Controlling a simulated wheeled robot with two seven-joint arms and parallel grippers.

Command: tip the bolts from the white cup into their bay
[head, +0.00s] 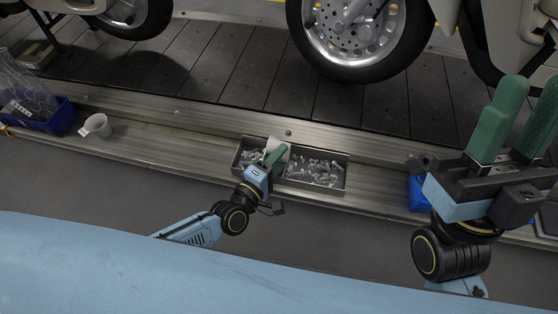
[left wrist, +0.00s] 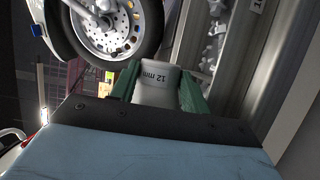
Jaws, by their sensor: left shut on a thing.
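My left gripper (head: 274,158) is shut on a white cup (head: 279,146). The cup is over the left part of a metal tray (head: 347,174), close to its middle divider. In the left wrist view the cup (left wrist: 156,88) sits between the green fingers and reads "12 mm". Its inside is hidden, and I cannot tell how far it is tilted. The tray has two bays: bolts (head: 314,168) lie in the right bay, and some small metal parts (head: 250,158) show in the left bay, partly behind my gripper. My right gripper (head: 522,122) is open and empty at the right.
Another blue bin (head: 416,192) is partly behind my right gripper. The slat conveyor (head: 240,75) carries vehicles with wheels (head: 355,35) behind the ledge.

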